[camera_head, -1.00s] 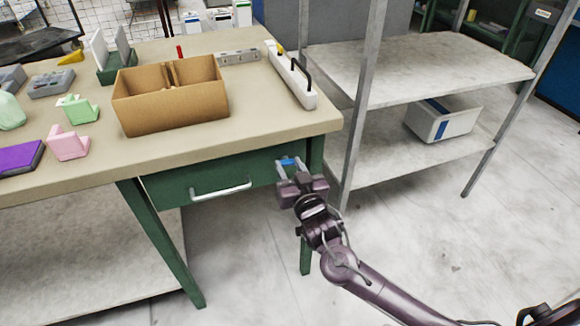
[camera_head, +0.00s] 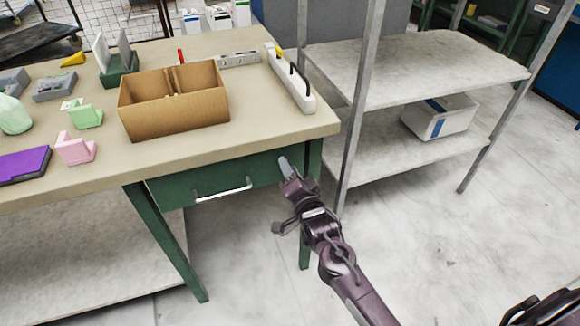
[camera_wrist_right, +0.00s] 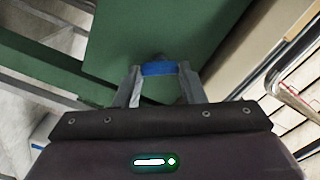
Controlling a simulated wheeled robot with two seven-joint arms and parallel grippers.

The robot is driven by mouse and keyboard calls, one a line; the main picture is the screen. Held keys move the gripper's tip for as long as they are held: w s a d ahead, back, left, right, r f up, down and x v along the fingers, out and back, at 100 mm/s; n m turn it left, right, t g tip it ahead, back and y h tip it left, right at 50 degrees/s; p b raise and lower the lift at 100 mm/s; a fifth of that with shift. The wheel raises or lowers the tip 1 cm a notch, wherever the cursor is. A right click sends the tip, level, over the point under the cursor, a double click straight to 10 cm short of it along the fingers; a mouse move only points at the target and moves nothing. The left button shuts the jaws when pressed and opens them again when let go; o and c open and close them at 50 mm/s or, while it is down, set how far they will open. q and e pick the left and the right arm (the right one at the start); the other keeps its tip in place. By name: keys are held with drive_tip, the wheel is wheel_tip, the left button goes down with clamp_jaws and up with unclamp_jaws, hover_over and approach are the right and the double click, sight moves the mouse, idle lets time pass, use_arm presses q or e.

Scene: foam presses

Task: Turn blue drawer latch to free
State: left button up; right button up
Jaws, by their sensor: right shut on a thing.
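The blue latch (camera_wrist_right: 159,69) sits on the green drawer front and shows between my right gripper's two fingers in the right wrist view. My right gripper (camera_wrist_right: 158,82) is shut on it, one finger at each end. In the head view my right gripper (camera_head: 285,167) is at the right end of the drawer (camera_head: 215,182), and its turned hand hides the latch. The drawer has a white bar handle (camera_head: 222,190) and looks closed under the table top. My left gripper is not in view.
The table (camera_head: 255,140) carries a cardboard box (camera_head: 172,118), a white power strip (camera_head: 291,80) and several small coloured objects. A grey metal shelf (camera_head: 415,70) stands close on the right. Open floor lies below the drawer.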

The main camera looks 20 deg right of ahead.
use_arm(q)
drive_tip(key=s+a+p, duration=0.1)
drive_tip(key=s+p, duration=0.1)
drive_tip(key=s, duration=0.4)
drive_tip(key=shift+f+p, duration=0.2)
drive_tip(key=shift+p, duration=0.1)
use_arm(e)
drive_tip(key=shift+f+m, duration=0.1)
drive_tip(key=shift+m, duration=3.2)
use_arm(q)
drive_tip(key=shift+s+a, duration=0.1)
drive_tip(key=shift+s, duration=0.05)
use_arm(e)
drive_tip(key=o, duration=1)
